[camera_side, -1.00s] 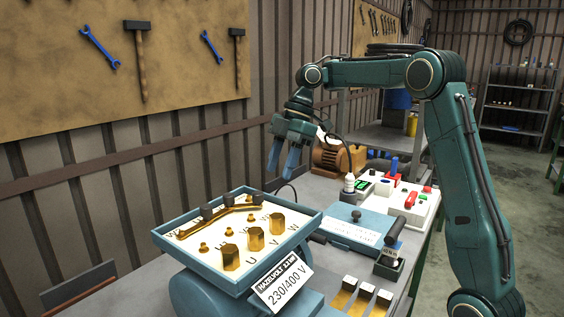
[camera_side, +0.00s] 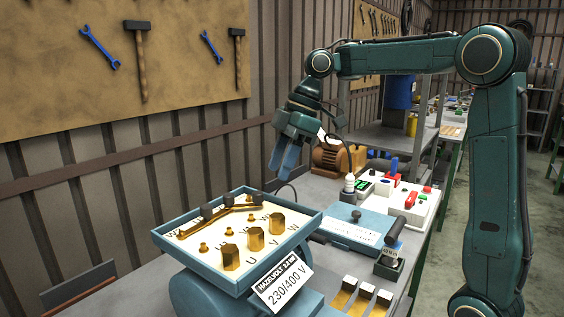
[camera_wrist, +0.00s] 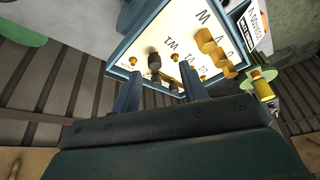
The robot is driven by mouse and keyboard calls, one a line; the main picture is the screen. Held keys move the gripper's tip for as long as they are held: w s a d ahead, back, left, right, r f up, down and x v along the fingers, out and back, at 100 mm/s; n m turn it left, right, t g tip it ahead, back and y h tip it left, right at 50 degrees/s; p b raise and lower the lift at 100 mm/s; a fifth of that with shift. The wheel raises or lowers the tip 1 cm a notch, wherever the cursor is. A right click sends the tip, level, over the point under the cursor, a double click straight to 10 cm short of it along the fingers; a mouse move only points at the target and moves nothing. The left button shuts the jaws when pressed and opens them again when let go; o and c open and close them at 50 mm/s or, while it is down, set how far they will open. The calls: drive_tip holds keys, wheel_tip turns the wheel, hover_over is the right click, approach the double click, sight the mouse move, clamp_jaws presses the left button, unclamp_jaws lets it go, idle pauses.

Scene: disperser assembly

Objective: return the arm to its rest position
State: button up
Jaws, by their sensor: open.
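My gripper (camera_side: 285,157) hangs above and behind the blue terminal box in the side view, its blue fingers pointing down with nothing between them. In the wrist view my gripper (camera_wrist: 160,92) shows two fingers spread apart, empty. The terminal box (camera_side: 312,226) is open-topped, with a white lettered face. Several brass nuts (camera_side: 255,239) stand along its front row. A brass bar (camera_side: 222,217) lies along the back row with dark pieces on it. The box also shows in the wrist view (camera_wrist: 118,50), apart from the fingers.
A blue lidded case (camera_side: 350,231), a dark-handled stamp (camera_side: 389,256) and a white panel with red parts (camera_side: 425,208) sit to the right. A wooden-coloured motor (camera_side: 330,158) stands behind. The air above the bench is clear.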

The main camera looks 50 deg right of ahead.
drive_tip(key=s+a+m+t+h, duration=0.1)
drive_tip(key=s+a+m, duration=0.15)
drive_tip(key=s, duration=0.35)
drive_tip(key=s+a+m+t+h, duration=0.1)
drive_tip(key=s+a+m, duration=0.15)
drive_tip(key=s, duration=0.25)
drive_tip(key=s+d+f+m+h, duration=0.1)
drive_tip(key=s+f+m, duration=0.2)
drive_tip(key=s, duration=0.2)
drive_tip(key=s+d+f+m+t+h, duration=0.1)
drive_tip(key=s+d+f+m, duration=0.1)
drive_tip(key=s, duration=0.3)
drive_tip(key=shift+s+d+f+m, duration=0.2)
drive_tip(key=shift+s+f+m, duration=0.3)
drive_tip(key=shift+f, duration=0.4)
